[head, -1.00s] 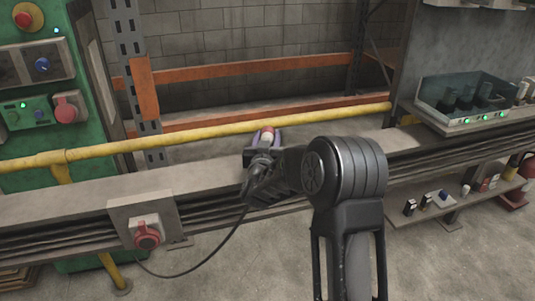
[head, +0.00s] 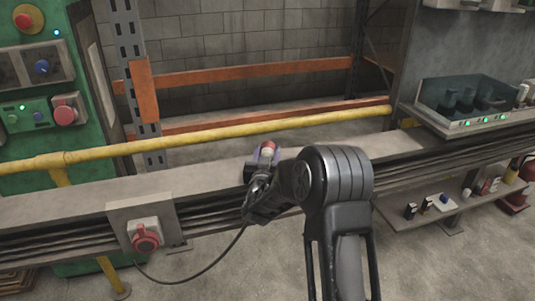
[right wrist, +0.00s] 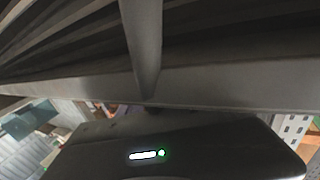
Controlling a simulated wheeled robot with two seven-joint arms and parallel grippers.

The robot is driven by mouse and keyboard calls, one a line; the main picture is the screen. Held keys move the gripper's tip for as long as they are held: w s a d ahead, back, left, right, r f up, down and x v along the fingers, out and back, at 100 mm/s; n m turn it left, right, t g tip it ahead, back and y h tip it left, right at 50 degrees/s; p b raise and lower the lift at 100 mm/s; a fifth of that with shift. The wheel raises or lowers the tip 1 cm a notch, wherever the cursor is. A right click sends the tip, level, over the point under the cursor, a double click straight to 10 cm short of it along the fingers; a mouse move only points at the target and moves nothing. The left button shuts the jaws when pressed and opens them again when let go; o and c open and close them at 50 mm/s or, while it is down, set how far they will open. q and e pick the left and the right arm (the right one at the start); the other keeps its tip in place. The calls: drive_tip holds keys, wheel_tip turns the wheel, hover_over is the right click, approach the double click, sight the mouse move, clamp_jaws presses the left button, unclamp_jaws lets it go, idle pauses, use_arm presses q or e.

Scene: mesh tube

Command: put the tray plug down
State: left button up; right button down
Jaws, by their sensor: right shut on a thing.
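My right gripper (head: 257,192) is at the front edge of the grey ledge (head: 215,173), left of the middle of the head view. It is shut on a dark thing, largely hidden by the gripper itself; I take this to be the tray plug. A black cable (head: 222,250) hangs from there in a curve to below the red socket (head: 145,237). A red-and-white rounded part with a purple surround (head: 267,151) shows on the ledge just beyond the gripper. The right wrist view shows mostly dark close surfaces, and the plug is not clear there. My left gripper is not in view.
A yellow rail (head: 230,132) runs behind the ledge. A green control cabinet (head: 30,150) stands at the left. A dark tray with green lights (head: 475,103) is at the right, above a low shelf (head: 440,208) with small items. Bare ledge lies left of the gripper.

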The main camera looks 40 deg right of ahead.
drive_tip(key=shift+f+b, duration=0.55)
drive_tip(key=c, duration=0.8)
unclamp_jaws()
drive_tip(key=shift+r, duration=0.1)
drive_tip(key=shift+r+p, duration=0.5)
drive_tip(key=shift+p, duration=0.15)
drive_tip(key=shift+s+a, duration=0.15)
drive_tip(key=shift+a, duration=0.05)
drive_tip(key=v, duration=1.1)
drive_tip(key=shift+s+a+p, duration=0.15)
drive_tip(key=shift+s+p, duration=0.1)
drive_tip(key=shift+p, duration=0.15)
